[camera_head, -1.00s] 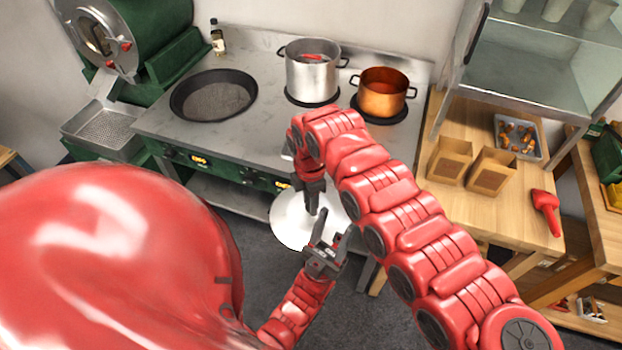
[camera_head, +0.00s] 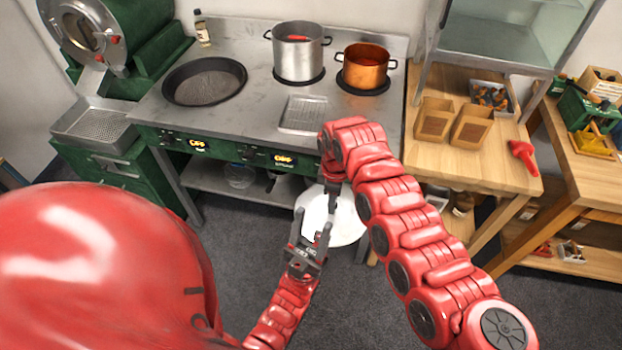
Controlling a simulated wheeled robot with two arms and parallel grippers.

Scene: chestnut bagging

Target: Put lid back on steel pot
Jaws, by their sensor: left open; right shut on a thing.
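The steel pot (camera_head: 299,58) stands uncovered on a back burner of the stove, with something red showing inside. A round, pale disc that looks like the lid (camera_head: 346,228) is in front of the stove, below its front edge. My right gripper (camera_head: 333,208) reaches down over the disc and is shut on it; the exact grip point is hard to see. My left gripper (camera_head: 309,244) is open and empty, pointing up at the disc's left side, overlapping it in the picture. Whether it touches the disc I cannot tell.
A copper pot (camera_head: 366,70) stands right of the steel pot. A wide black pan (camera_head: 205,82) sits at the left of the stove (camera_head: 235,118). A ridged metal plate (camera_head: 303,114) lies near the front. Two paper bags (camera_head: 434,119) stand on the wooden table at right.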

